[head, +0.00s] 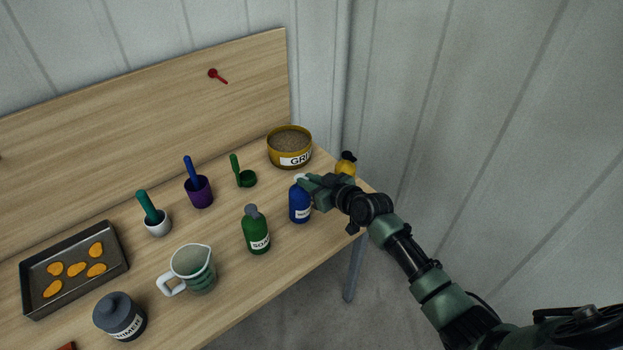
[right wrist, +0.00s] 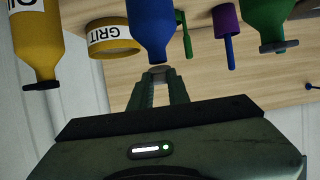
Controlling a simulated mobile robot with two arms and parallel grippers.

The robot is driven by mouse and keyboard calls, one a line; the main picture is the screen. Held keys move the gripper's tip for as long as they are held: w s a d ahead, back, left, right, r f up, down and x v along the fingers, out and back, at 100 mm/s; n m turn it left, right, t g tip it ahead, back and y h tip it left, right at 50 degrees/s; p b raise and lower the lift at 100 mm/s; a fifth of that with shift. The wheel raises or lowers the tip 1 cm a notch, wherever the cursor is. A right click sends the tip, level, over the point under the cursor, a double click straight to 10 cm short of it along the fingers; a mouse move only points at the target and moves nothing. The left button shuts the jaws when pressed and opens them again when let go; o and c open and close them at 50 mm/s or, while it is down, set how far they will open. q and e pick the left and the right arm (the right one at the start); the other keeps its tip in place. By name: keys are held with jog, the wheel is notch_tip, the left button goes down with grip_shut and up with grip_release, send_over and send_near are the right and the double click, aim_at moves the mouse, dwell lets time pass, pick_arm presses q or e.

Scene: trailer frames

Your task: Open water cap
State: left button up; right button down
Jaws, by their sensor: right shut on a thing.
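A blue bottle (head: 300,205) with a white label stands upright near the table's right front edge; its label is too small to read. My right gripper (head: 306,181) reaches in from the right and is shut on the bottle's pale cap at the top. In the right wrist view, which is upside down, the fingertips (right wrist: 160,74) close around the cap below the blue bottle (right wrist: 152,28). The cap is mostly hidden by the fingers, and I cannot tell whether it is loose. My left gripper is not in view.
A green SOAP bottle (head: 256,232) stands left of the blue bottle. A glass jug (head: 192,270), tray (head: 75,292) and grey jar (head: 120,317) fill the left.

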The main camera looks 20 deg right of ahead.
aim_at(301, 175)
jog(key=w+r+g+p, duration=0.1)
jog(key=g, duration=0.1)
jog(key=r+g+h+p, duration=0.1)
jog(key=g, duration=0.1)
jog(key=shift+w+h, duration=0.3)
jog(key=shift+w, duration=0.05)
jog(key=g, duration=0.1)
jog(key=w+g+h, duration=0.1)
jog(key=r+g, duration=0.1)
jog(key=shift+w+a+g, duration=0.3)
jog(key=shift+a, duration=0.05)
jog(key=shift+w+a+f+g+h+b, duration=0.15)
jog(key=shift+w+g+h+b, duration=0.3)
jog(key=shift+g, duration=0.35)
jog(key=shift+w+g+b, duration=0.1)
jog(key=shift+g+b, duration=0.2)
jog(key=shift+b, duration=0.15)
jog(key=w+g+h+b, duration=0.1)
jog(key=b, duration=0.8)
jog(key=shift+a+f+g, duration=0.1)
jog(key=shift+a+g, duration=0.05)
jog(key=shift+g, duration=0.25)
jog(key=shift+s+b, duration=0.1)
jog(key=shift+b, duration=0.4)
jog(key=shift+r, duration=0.2)
